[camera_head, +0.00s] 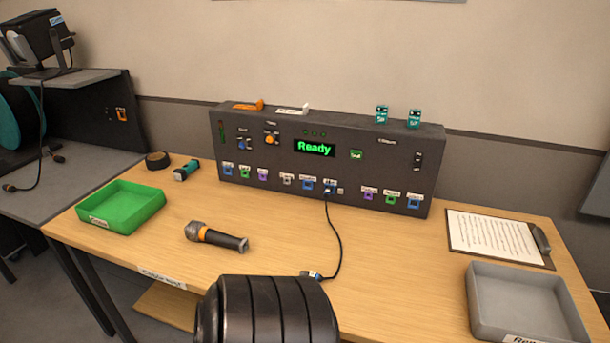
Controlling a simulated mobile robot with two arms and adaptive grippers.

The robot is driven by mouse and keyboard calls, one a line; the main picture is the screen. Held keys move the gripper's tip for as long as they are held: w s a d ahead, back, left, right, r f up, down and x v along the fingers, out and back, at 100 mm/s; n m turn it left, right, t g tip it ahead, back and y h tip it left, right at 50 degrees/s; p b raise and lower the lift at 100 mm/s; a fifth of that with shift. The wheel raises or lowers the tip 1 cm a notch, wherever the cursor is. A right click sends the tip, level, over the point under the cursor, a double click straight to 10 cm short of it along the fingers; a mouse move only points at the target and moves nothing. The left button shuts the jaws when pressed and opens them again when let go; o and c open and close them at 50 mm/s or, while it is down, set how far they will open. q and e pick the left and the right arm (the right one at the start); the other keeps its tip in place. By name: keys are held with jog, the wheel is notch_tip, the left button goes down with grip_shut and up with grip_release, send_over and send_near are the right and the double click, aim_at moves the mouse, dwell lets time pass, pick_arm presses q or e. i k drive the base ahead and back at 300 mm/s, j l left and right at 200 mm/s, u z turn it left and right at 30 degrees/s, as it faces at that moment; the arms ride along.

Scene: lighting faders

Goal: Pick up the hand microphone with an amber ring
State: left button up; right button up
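The hand microphone with an amber ring (222,239) lies on its side on the wooden table, left of centre. Its grey head points left, the amber ring sits just behind the head, and the dark handle points right. Nothing touches it or covers it. Neither of my grippers shows in the head view.
A green tray (122,207) stands left of the microphone, with a roll of black tape (158,160) and a teal-and-black item (186,171) behind. A dark control panel (300,220) reading "Ready" stands behind it. A cable (340,243) hangs from the panel. A grey tray (480,325) stands right.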

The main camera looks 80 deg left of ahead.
aim_at(196, 231)
jog(key=u, duration=1)
jog(key=k+j+u, duration=0.1)
jog(key=u, duration=0.85)
jog(key=j+u, duration=0.15)
jog(key=u, duration=0.85)
